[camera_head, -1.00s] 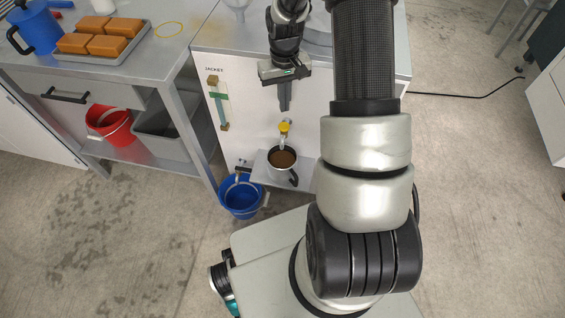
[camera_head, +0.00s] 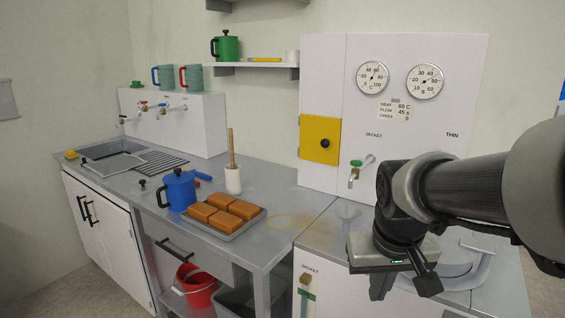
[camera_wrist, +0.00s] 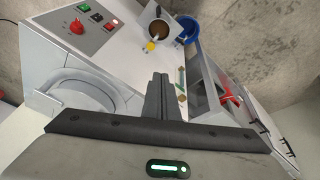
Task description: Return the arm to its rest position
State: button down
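My gripper (camera_head: 380,292) hangs from my arm at the right of the head view. It appears in front of the machine's metal top, with its fingers pointing down. In the wrist view the two fingers of my gripper (camera_wrist: 160,78) lie close together, with nothing seen between them. A mug of brown liquid (camera_wrist: 160,28) shows beyond the fingertips, apart from them, below a yellow-handled tap (camera_wrist: 150,46). The mug is outside the head view now.
The white machine (camera_head: 410,125) with gauges and a green-handled tap (camera_head: 355,168) stands behind my gripper. Left of it, a bench holds a blue pot (camera_head: 178,190) and a tray (camera_head: 247,228) of orange-brown blocks. A blue bucket (camera_wrist: 190,28) is beside the mug.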

jog(key=s+a+r+t, duration=0.2)
jog(key=s+a+r, duration=0.15)
jog(key=s, duration=0.65)
notch_tip(320, 180, up, 22)
jog(key=p, duration=2.1)
jog(key=shift+d+y+p, duration=0.15)
jog(key=shift+y+p, duration=0.15)
jog(key=shift+y, duration=0.1)
